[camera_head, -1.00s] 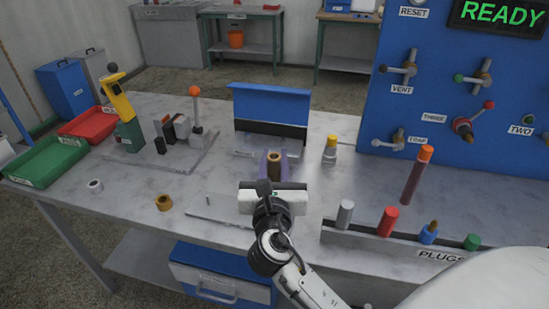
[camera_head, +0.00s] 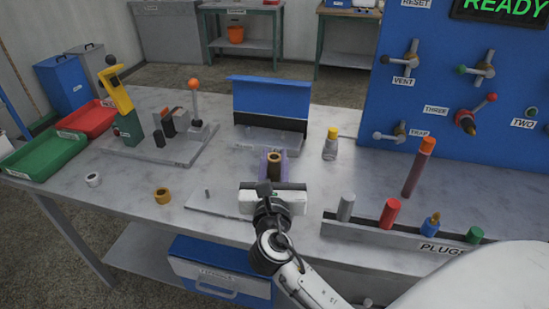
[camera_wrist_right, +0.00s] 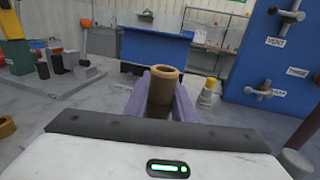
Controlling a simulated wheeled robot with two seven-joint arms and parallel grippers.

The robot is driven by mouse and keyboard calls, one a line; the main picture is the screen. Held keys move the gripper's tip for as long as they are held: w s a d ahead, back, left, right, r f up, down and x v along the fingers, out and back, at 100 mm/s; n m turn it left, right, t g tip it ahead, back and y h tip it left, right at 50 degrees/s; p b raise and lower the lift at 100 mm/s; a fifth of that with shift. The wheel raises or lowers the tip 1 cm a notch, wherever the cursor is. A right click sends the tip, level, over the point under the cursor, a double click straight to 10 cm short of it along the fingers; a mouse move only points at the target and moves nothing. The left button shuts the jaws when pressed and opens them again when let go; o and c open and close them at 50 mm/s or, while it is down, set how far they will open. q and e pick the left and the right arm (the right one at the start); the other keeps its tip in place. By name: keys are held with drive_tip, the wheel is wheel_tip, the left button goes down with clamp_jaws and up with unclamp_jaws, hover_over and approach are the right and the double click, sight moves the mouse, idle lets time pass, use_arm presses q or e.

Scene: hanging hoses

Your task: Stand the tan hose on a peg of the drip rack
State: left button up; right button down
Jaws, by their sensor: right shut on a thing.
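My right gripper (camera_head: 273,164) has purple fingers shut on the tan hose (camera_head: 274,157), a short hollow tube held upright with its open end up. In the right wrist view, the hose (camera_wrist_right: 165,85) stands between the two fingers (camera_wrist_right: 164,98). A flat grey plate with one thin short peg (camera_head: 207,193) lies left of the gripper, partly hidden by my wrist; it may be the drip rack, but I cannot tell for sure. My left gripper is not in view.
A tan ring (camera_head: 162,195) and a white ring (camera_head: 93,179) lie to the left. A blue-backed stand (camera_head: 270,98) is behind the gripper, a yellow-capped bottle (camera_head: 331,144) to its right. A plug rail (camera_head: 375,230) runs along the front right. Bare table lies between the rings.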

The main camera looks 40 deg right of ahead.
drive_tip(key=shift+f+b, duration=0.3)
drive_tip(key=shift+f, duration=0.3)
drive_tip(key=c, duration=1.4)
unclamp_jaws()
wheel_tip(320, 180, up, 10)
drive_tip(key=p, duration=0.2)
drive_tip(key=shift+p, duration=0.3)
